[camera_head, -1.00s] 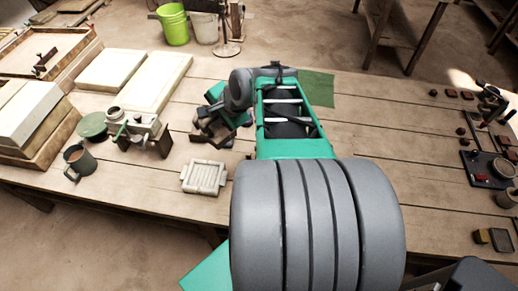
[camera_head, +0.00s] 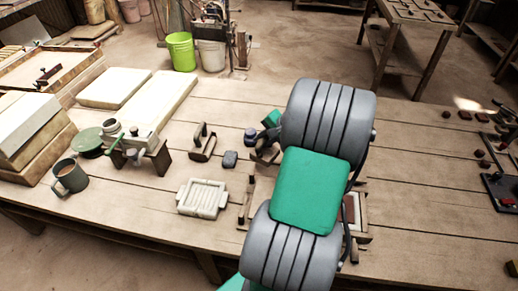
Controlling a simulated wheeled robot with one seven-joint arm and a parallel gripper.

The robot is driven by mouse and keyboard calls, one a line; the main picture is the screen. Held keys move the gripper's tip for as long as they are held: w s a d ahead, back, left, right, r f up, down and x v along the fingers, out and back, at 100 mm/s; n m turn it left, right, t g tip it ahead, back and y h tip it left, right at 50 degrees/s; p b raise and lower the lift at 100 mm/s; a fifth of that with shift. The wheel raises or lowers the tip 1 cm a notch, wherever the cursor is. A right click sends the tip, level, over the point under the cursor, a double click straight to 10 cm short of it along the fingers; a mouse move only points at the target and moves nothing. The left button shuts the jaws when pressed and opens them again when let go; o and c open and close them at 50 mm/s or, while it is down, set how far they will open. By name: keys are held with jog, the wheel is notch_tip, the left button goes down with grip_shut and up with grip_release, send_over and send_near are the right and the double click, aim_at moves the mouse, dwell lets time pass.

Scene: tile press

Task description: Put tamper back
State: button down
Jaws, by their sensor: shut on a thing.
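My gripper (camera_head: 266,152) is small and mostly hidden behind my own grey and green arm, near the middle of the table. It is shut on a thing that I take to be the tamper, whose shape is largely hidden. A dark rounded piece (camera_head: 250,136) shows just left of the gripper; I cannot tell whether it is part of the held thing.
A wooden bar (camera_head: 246,203) and a framed reddish piece (camera_head: 352,212) show beside my arm. A mug (camera_head: 70,176) stands at left. The table's right middle is clear.

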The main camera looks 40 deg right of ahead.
jog(key=shift+w+d+f, duration=0.15)
jog(key=shift+w+f, duration=0.65)
jog(key=shift+f, duration=0.05)
jog(key=f, duration=0.3)
jog(key=shift+w+f, duration=0.3)
jog(key=shift+f, duration=0.1)
jog(key=shift+f, duration=0.55)
jog(key=c, duration=1.3)
grip_release()
